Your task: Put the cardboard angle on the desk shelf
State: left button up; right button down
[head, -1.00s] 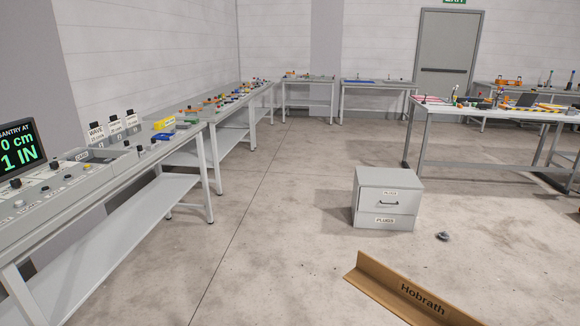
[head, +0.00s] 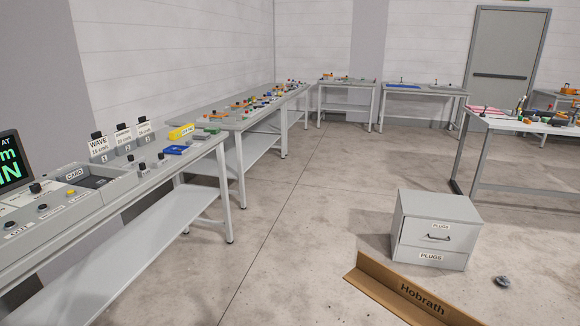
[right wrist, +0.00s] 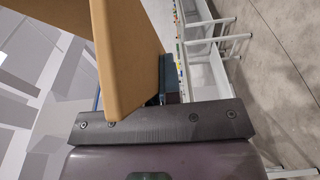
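The cardboard angle (head: 400,292), a long brown L-shaped piece marked "Hobrath", shows at the bottom of the head view, its near end cut off by the frame. In the right wrist view the cardboard angle (right wrist: 125,55) rises from between the fingers of my right gripper (right wrist: 138,82), which is shut on it. One dark finger shows right of the cardboard; the other is mostly hidden behind it. The desk with the control panel stands at the left, and its low grey shelf (head: 150,225) is bare where visible. My left gripper is in neither current view.
A grey drawer cabinet (head: 436,228) labelled "PLUGS" stands on the floor just beyond the angle. A small dark object (head: 502,282) lies right of it. More workbenches (head: 480,150) line the back and right. The floor between left desk and cabinet is clear.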

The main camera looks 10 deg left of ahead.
aim_at(191, 208)
jog(key=i+j+u, duration=0.1)
jog(key=i+u, duration=0.15)
jog(key=i, duration=0.45)
jog(key=i+l+u, duration=0.1)
jog(key=i+u, duration=0.15)
jog(key=i, duration=0.45)
jog(key=i+l+u, duration=0.25)
jog(key=i, duration=0.45)
jog(key=i+l+u, duration=0.1)
jog(key=i+u, duration=0.25)
jog(key=i, duration=0.2)
jog(key=i+l+u, duration=0.35)
jog(key=i, duration=0.15)
